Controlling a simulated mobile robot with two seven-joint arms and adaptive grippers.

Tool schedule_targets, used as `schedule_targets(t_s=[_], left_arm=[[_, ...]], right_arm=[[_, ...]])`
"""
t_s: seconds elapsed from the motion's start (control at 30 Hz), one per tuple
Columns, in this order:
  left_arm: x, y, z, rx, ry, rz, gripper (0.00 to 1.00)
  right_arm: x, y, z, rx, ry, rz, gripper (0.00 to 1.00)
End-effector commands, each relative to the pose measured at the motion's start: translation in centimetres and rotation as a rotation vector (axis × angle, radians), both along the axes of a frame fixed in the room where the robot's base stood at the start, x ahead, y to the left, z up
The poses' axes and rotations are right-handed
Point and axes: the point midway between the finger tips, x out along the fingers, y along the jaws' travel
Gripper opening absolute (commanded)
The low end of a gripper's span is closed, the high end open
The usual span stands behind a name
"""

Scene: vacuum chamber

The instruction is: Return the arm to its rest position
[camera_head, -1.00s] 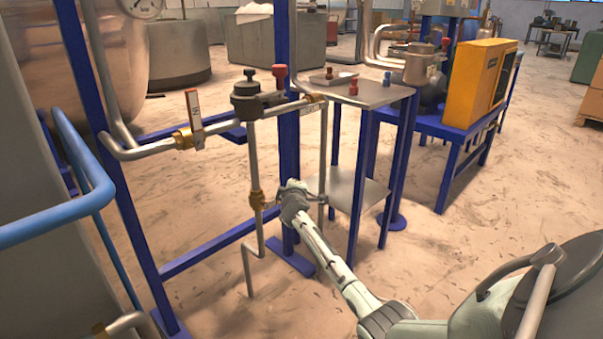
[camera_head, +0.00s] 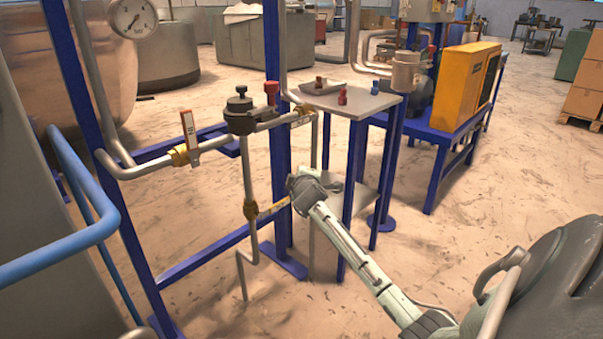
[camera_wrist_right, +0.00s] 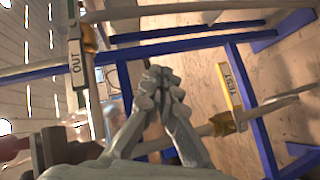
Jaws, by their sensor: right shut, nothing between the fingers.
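My right arm comes in from the lower right in the head view. Its gripper (camera_head: 292,190) is beside the pipe frame, up and right of a lower brass valve (camera_head: 250,210) with a yellow handle (camera_head: 275,207). In the right wrist view the gripper (camera_wrist_right: 163,78) is shut, with its fingertips together and nothing between them. The yellow handle, marked TEST (camera_wrist_right: 231,84), lies to the right of the fingers and appears apart from them. A white and red handle marked OUT (camera_wrist_right: 76,62) is to the left. My left gripper is out of view.
The blue frame (camera_head: 280,140) and pipes stand close to the gripper. A red-handled valve (camera_head: 190,137) and dark regulator (camera_head: 240,112) sit on the upper pipe. A small table (camera_head: 375,102) stands behind the gripper. A blue rail (camera_head: 60,240) is at left.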

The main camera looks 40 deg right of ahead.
Motion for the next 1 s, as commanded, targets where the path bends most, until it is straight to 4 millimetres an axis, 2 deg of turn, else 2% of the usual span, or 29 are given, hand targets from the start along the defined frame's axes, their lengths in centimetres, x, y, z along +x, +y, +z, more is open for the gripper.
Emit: schedule_targets(t_s=[0.47,0.57,0.67,0.77,0.87,1.0], left_arm=[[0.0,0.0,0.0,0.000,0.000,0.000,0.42],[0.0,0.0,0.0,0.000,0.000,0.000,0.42],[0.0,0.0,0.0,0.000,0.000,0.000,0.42],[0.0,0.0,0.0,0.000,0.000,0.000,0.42],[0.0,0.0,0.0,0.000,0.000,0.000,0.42],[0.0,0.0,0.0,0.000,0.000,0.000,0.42]], right_arm=[[0.0,0.0,0.0,0.000,0.000,0.000,0.00],[-0.1,0.3,-0.7,0.009,0.006,0.001,0.00],[-1.0,1.5,-3.5,0.052,0.035,0.006,0.00],[-2.9,3.7,-8.7,0.139,0.086,0.007,0.00],[-6.0,6.8,-14.9,0.251,0.152,0.000,0.00],[-11.6,11.4,-23.0,0.410,0.249,-0.032,0.00]])
